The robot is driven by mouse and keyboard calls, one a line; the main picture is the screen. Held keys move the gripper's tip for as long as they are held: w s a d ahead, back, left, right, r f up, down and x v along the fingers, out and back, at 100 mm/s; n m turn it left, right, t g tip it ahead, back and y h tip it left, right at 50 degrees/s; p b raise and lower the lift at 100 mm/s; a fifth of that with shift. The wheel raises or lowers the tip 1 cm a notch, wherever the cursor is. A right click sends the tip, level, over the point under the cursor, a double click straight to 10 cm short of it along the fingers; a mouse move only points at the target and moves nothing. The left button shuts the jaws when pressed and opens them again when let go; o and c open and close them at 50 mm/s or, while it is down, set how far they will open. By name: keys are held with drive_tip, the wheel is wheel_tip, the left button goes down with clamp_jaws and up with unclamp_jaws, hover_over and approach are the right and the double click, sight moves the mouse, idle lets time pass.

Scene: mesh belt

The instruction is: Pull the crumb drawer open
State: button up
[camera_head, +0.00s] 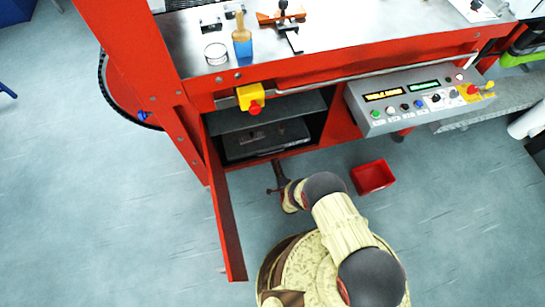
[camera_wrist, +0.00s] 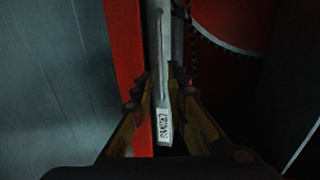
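In the wrist view, a pale grey drawer front (camera_wrist: 153,20) with a label (camera_wrist: 163,126) stands upright as a narrow strip in the picture; the label's lettering is hard to read. My gripper (camera_wrist: 160,73) has its two fingers apart, one on each side of the strip; I cannot tell whether they touch it. In the head view, a dark grey drawer-like box (camera_head: 262,143) sits inside the open lower cabinet of the red machine. My gripper (camera_head: 276,185) is just in front of and below the cabinet opening.
An open red door (camera_head: 228,225) juts out left of my arm. A red bin (camera_head: 373,177) lies on the floor to the right. A control panel (camera_head: 420,98) and a yellow-red stop button (camera_head: 251,98) stick out above.

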sight(273, 156)
drive_tip(key=shift+b+x, duration=1.1)
drive_tip(key=shift+x, duration=2)
drive_tip(key=shift+c, duration=1.2)
clamp_jaws()
